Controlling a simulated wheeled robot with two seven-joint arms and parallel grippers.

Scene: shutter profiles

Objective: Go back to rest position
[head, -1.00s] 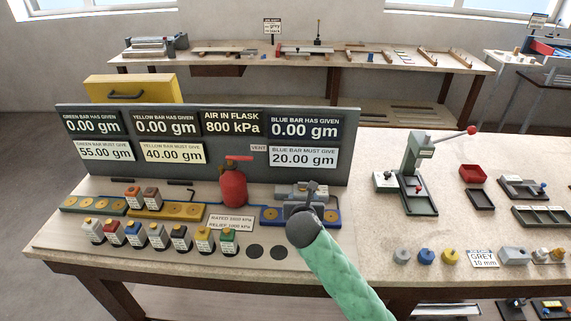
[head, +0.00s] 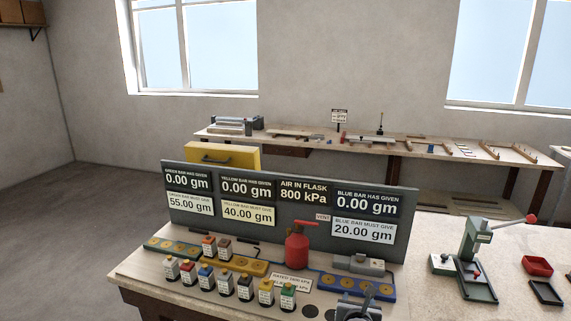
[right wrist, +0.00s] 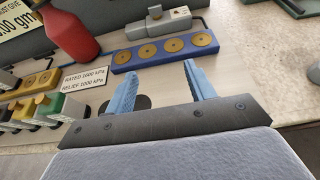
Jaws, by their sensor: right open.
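My right gripper (head: 358,306) shows at the bottom edge of the head view, in front of the blue bar (head: 357,286) with its brass discs. In the right wrist view its two blue fingers stand wide apart with nothing between them (right wrist: 162,72). The blue bar (right wrist: 166,52) lies beyond the fingertips there, apart from them. My left gripper is in neither view.
Several small bottles (head: 245,288) stand in a row at the bench front. A red flask (head: 297,246) stands before the grey display board (head: 290,208). A lever press (head: 474,262) and a red tray (head: 537,265) are on the right. Bare bench lies between board and press.

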